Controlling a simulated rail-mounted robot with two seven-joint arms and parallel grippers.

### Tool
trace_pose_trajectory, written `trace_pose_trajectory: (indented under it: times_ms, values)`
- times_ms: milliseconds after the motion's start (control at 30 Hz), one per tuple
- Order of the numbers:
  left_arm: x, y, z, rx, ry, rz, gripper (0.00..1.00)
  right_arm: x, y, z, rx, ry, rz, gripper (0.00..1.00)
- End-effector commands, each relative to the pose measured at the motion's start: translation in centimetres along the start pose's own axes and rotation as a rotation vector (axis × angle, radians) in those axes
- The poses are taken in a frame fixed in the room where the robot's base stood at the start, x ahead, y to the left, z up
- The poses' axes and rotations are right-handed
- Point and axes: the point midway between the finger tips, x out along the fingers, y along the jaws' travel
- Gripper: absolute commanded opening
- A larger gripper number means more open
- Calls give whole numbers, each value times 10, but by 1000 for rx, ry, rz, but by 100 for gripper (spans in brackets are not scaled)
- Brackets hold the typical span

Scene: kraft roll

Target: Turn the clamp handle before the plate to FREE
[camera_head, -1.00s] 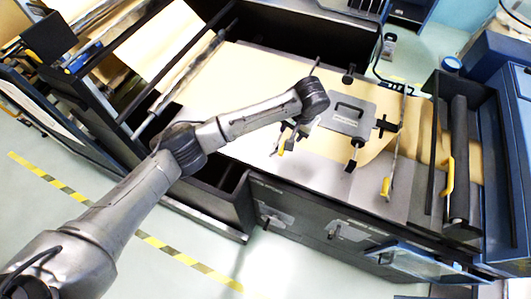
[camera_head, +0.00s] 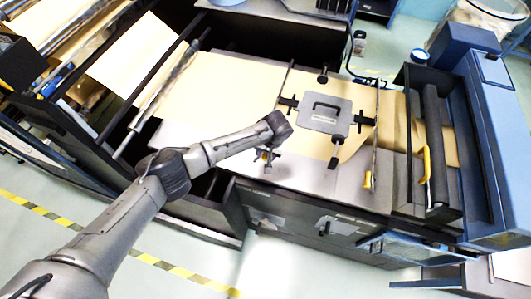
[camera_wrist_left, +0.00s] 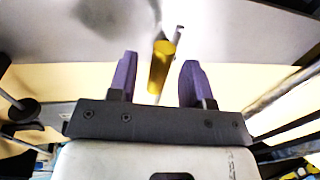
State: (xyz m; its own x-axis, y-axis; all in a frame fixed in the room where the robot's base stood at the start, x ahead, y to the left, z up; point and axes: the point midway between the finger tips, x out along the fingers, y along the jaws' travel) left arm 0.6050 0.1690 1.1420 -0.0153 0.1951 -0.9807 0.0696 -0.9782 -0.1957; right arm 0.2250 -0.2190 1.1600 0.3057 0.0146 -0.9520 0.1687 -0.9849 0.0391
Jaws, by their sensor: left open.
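A grey plate (camera_head: 342,121) with a black grip lies on the kraft paper in the head view, with black clamp pieces around its sides. A yellow clamp handle (camera_wrist_left: 162,65) shows between the purple fingers in the left wrist view. It appears close to the fingers, but I cannot tell whether they touch it. My left gripper (camera_head: 267,157) is open, left of and nearer than the plate, and largely hides that handle in the head view. The left wrist view shows the fingers (camera_wrist_left: 160,82) apart. A second yellow handle (camera_head: 368,180) ends the rod right of the plate.
A black clamp piece (camera_head: 334,160) stands at the plate's near side. A dark roller (camera_head: 435,140) with a yellow grip (camera_head: 426,165) lies to the right. The grey bed (camera_head: 300,176) near its front edge is mostly bare.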

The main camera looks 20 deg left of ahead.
Motion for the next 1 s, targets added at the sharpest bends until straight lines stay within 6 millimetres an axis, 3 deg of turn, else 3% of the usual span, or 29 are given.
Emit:
trace_pose_trajectory:
  times_ms: [233, 600, 1000]
  values:
    - [17, 0, 0, 1, 1, 0, 46, -2, 0, 0, 0, 0, 0, 43]
    - [20, 0, 0, 1, 1, 0, 46, -2, -2, -1, 7, 0, -6, 43]
    - [20, 0, 0, 1, 1, 1, 7, -2, -3, -1, 9, 1, -7, 43]
